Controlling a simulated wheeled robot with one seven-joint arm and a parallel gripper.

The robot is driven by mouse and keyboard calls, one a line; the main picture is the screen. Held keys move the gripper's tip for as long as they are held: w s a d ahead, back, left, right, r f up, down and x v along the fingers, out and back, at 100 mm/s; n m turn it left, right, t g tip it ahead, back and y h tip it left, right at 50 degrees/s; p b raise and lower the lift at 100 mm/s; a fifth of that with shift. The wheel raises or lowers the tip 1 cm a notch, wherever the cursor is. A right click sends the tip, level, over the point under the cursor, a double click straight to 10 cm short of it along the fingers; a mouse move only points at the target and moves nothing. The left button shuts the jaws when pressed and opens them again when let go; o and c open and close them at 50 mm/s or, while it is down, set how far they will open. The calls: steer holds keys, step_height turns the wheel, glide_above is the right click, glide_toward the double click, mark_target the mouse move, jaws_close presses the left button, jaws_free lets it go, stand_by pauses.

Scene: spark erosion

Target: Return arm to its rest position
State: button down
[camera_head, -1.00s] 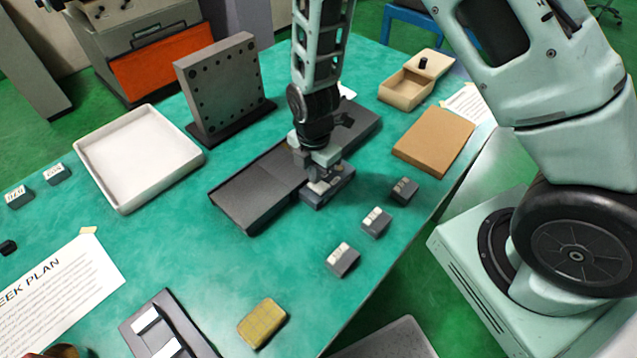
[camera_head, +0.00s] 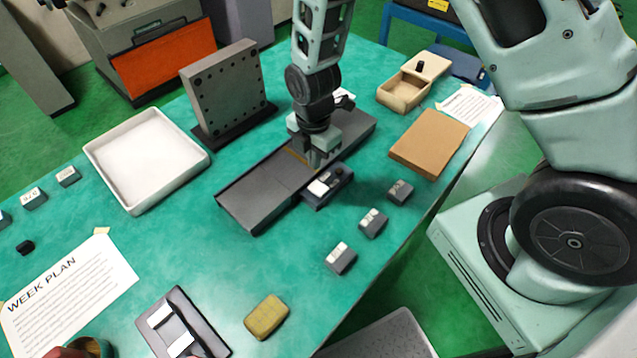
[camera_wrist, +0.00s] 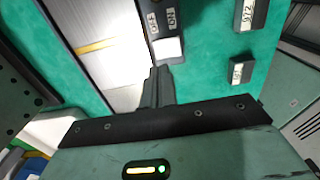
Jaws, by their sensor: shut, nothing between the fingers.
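My arm reaches down from the top of the head view. Part of the plate is hidden behind my gripper.
A dark drilled upright plate (camera_head: 225,88) stands behind, with a white tray (camera_head: 146,160) to its left. Small labelled blocks (camera_head: 372,222) stand to the right. A brown board (camera_head: 430,142) and wooden box (camera_head: 404,92) lie far right. A yellow block (camera_head: 266,316) lies in front.

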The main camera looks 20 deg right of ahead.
stand_by(0.4)
steer(key=s+a+r+m+b, duration=0.1)
steer(key=s+a+r+m, duration=0.2)
steer(key=s+r+m, duration=0.4)
steer(key=s+a+r+m+b, duration=0.1)
steer(key=s+a+r+m, duration=0.2)
steer(key=s+r+m, duration=0.4)
steer(key=s+r, duration=0.6)
steer(key=s, duration=0.1)
steer(key=shift+a+m+y, duration=0.15)
steer(key=shift+m+y, duration=0.15)
